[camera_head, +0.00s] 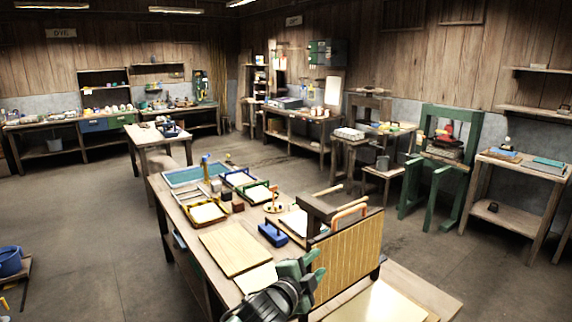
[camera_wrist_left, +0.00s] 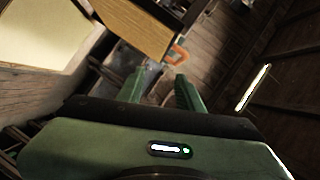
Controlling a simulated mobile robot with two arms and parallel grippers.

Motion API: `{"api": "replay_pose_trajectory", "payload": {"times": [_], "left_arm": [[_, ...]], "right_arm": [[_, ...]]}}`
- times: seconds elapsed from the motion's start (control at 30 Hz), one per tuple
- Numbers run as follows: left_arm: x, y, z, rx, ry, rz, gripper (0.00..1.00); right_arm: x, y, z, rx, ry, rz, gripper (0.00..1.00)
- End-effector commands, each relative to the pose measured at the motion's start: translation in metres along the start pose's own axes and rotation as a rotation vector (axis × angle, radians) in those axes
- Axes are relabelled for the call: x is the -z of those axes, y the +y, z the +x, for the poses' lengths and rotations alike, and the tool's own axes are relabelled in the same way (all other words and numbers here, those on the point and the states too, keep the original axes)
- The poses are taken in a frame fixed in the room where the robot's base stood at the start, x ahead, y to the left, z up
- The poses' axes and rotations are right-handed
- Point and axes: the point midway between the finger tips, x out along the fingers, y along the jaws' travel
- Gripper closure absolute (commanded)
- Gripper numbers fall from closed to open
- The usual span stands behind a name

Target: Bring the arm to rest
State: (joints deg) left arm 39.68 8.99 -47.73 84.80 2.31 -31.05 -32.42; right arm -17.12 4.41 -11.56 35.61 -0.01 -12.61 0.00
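My left gripper (camera_head: 314,268) is at the bottom middle of the head view, in front of the lower left edge of a slatted wooden mould panel (camera_head: 348,255). In the left wrist view its two green fingers (camera_wrist_left: 160,88) are apart with nothing seen between them. The panel (camera_wrist_left: 130,22) shows beyond the fingers there, with an orange handle (camera_wrist_left: 178,53) at its end. In the head view, orange handles (camera_head: 350,212) stand at the panel's top. I cannot tell whether gripper and panel touch. My right gripper is not in view.
The long workbench (camera_head: 205,275) carries a wooden board (camera_head: 236,250), a blue block (camera_head: 272,234) and several framed trays (camera_head: 208,212). A green press (camera_head: 440,160) and side tables stand at the right. The floor (camera_head: 100,230) to the left is mostly clear.

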Motion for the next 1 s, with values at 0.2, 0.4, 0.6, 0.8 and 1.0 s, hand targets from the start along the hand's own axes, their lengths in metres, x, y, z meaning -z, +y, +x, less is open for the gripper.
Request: {"api": "replay_pose_trajectory", "payload": {"times": [0.2, 0.4, 0.6, 0.8, 1.0], "left_arm": [[-0.016, 0.038, -0.027, -0.058, -0.07, -0.165, 0.64], [-0.043, 0.087, -0.072, -0.131, -0.19, -0.387, 0.64], [-0.09, 0.158, -0.169, -0.228, -0.438, -0.723, 0.64], [-0.127, 0.213, -0.282, -0.289, -0.722, -0.985, 0.64], [-0.139, 0.238, -0.355, -0.309, -0.9, -1.107, 0.64]], "right_arm": [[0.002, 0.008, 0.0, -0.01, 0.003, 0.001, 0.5], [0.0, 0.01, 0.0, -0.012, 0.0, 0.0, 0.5], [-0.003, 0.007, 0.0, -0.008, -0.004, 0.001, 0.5], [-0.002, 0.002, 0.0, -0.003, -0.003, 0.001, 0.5], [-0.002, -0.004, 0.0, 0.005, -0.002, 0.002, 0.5]]}}
